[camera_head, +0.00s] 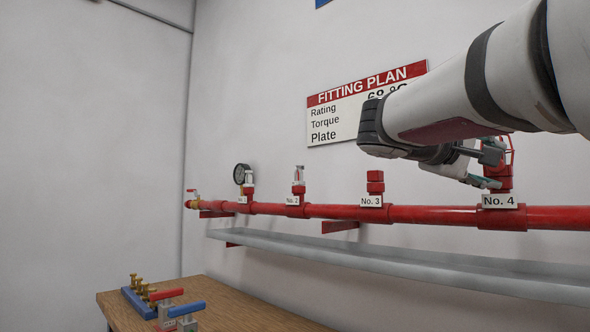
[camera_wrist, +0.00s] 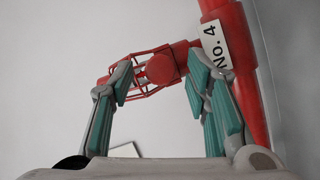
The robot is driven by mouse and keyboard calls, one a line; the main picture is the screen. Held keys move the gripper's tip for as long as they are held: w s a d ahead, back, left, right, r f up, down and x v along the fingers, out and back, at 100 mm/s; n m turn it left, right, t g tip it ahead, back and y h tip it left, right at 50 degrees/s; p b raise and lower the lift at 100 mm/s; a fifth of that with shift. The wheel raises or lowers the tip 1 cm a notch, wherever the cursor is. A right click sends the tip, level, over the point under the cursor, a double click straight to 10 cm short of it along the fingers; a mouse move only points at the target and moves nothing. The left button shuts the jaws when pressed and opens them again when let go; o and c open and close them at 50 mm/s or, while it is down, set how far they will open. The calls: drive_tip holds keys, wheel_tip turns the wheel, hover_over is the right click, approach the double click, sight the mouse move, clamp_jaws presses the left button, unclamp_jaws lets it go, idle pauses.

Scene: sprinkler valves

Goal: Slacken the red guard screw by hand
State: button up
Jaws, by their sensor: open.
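The No. 4 fitting (camera_head: 497,184) rises from the red pipe at the right, with a red wire guard around its top. In the wrist view the guard (camera_wrist: 140,62) lies sideways beside the No. 4 label (camera_wrist: 217,44). A round red part (camera_wrist: 160,69) shows among its bars; I cannot tell for sure whether it is the guard screw. My gripper (camera_head: 486,167) is at this fitting and partly covers it. In the wrist view my gripper (camera_wrist: 160,84) is open, with teal-padded fingers on either side of the round part. I cannot tell whether they touch anything.
The red pipe (camera_head: 440,215) runs along the wall, with fittings No. 2 (camera_head: 298,187) and No. 3 (camera_head: 375,188) and a gauge (camera_head: 242,173). A grey trough (camera_head: 380,260) hangs below. A wooden table (camera_head: 240,318) at lower left holds coloured-handled valves. A sign (camera_head: 345,115) hangs above.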

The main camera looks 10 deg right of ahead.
drive_tip(key=v, duration=1.1)
drive_tip(key=shift+a, duration=0.35)
